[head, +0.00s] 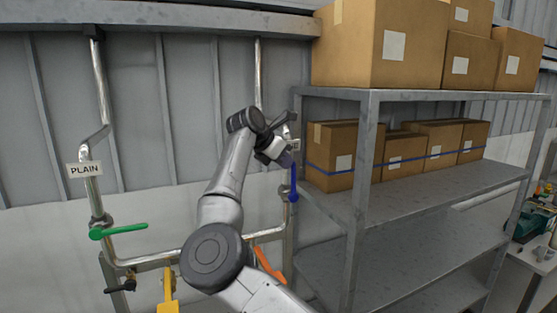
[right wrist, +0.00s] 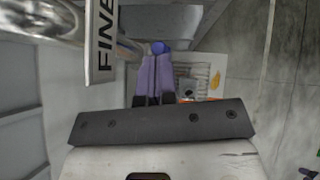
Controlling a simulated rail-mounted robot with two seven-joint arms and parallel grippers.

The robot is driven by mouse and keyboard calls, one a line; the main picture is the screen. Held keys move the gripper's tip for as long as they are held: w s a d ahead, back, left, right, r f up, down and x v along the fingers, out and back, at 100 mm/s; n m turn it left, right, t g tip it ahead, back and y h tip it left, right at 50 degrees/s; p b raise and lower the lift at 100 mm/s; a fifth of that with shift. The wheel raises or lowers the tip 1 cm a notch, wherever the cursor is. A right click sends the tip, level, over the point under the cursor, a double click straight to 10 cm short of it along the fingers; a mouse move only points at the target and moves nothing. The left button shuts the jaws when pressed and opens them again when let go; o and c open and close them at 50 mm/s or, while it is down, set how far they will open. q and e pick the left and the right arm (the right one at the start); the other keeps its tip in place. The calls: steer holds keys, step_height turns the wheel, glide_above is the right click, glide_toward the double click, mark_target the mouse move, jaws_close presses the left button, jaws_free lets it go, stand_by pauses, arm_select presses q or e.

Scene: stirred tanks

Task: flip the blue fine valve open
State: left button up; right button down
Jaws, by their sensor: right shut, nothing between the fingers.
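The blue fine valve handle (head: 294,183) hangs upright on the pipe beside the shelf post in the head view. In the right wrist view a rounded blue piece of it (right wrist: 159,47) shows just beyond my fingertips. My right gripper (head: 288,159) is at the upper part of the handle, with its fingers shut together and empty. The purple-grey fingers (right wrist: 155,72) show closed in the right wrist view. I cannot tell whether they touch the handle. A FINE sign (right wrist: 104,42) is close to the left of the fingers. My left gripper is out of view.
A metal shelf (head: 365,170) with cardboard boxes (head: 345,155) stands close to the right of the blue handle. A green handle (head: 118,231) sits on the left pipe under the PLAIN sign (head: 85,170). Orange (head: 267,263) and yellow (head: 168,291) handles are lower down.

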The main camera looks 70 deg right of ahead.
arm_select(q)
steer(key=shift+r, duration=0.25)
arm_select(e)
steer(key=shift+s+d+r+t+y, duration=0.1)
steer(key=shift+s+d+t+y, duration=0.15)
steer(key=shift+t+y, duration=0.05)
arm_select(q)
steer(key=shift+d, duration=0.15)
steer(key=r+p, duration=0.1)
steer(key=p, duration=0.1)
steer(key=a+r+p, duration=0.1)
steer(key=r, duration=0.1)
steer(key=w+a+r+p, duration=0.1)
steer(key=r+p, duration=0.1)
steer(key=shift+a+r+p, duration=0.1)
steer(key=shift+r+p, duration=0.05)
steer(key=shift+p, duration=0.15)
arm_select(e)
steer(key=v, duration=1)
steer(key=shift+w+a, duration=0.2)
